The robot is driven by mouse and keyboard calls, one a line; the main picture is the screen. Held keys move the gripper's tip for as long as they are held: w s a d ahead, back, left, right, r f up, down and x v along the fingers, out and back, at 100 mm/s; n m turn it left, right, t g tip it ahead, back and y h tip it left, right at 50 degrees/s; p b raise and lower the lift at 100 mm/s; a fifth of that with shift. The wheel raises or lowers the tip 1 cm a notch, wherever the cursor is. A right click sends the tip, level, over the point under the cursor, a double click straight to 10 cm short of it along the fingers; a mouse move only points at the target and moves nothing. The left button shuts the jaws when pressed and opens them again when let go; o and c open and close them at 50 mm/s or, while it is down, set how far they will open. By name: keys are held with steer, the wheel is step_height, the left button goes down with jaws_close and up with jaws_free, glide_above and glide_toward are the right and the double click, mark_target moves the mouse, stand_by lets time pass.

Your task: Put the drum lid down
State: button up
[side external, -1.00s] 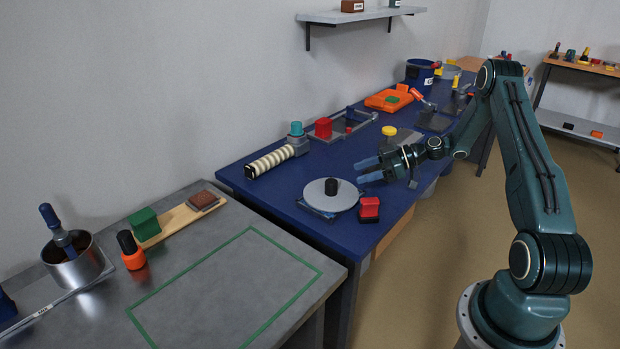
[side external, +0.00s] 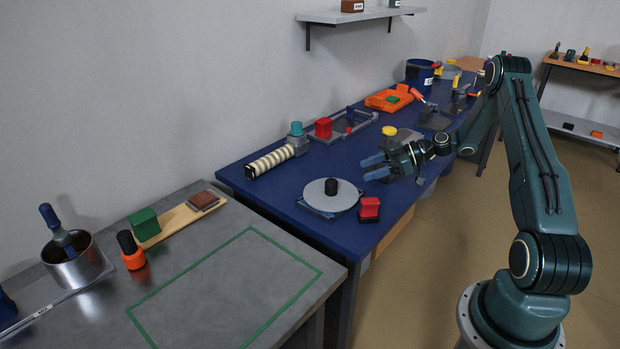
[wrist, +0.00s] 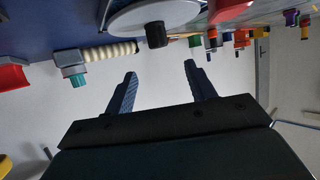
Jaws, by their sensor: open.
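The drum lid (side external: 330,199) is a round grey disc with a black knob (side external: 331,186) on top. It lies flat on a dark blue pad (side external: 306,205) on the blue bench. In the wrist view the lid (wrist: 185,12) is cut off by the top edge, with its black knob (wrist: 156,35) pointing toward the camera. My gripper (side external: 374,167) has blue fingers, is open and empty, and is up and to the right of the lid, apart from it. In the wrist view its two fingers (wrist: 160,72) are spread with nothing between them.
A red block on a black base (side external: 369,208) stands close to the lid's right. A striped roller (side external: 271,161), a red block (side external: 323,127) and a yellow-topped thing (side external: 389,131) are farther back. The green-outlined area (side external: 225,290) on the grey table is empty.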

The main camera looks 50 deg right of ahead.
steer(key=s+a+r+m+g+h, duration=0.1)
steer(key=s+a+r+g+h, duration=0.15)
steer(key=a+r, duration=0.7)
steer(key=s+a+r+m+g+h, duration=0.1)
steer(key=s+a+r+g+h, duration=0.15)
steer(key=a+r, duration=0.65)
steer(key=s+a+r+m+h, duration=0.1)
steer(key=s+a+r+m, duration=0.1)
steer(key=s, duration=0.8)
steer(key=s+a+r+m+h, duration=0.1)
steer(key=s+a, duration=0.4)
steer(key=s, duration=0.5)
steer(key=shift+s+a+r+m+h, duration=0.2)
steer(key=shift+r+m+h, duration=0.35)
steer(key=shift+m, duration=0.85)
steer(key=shift+f, duration=0.15)
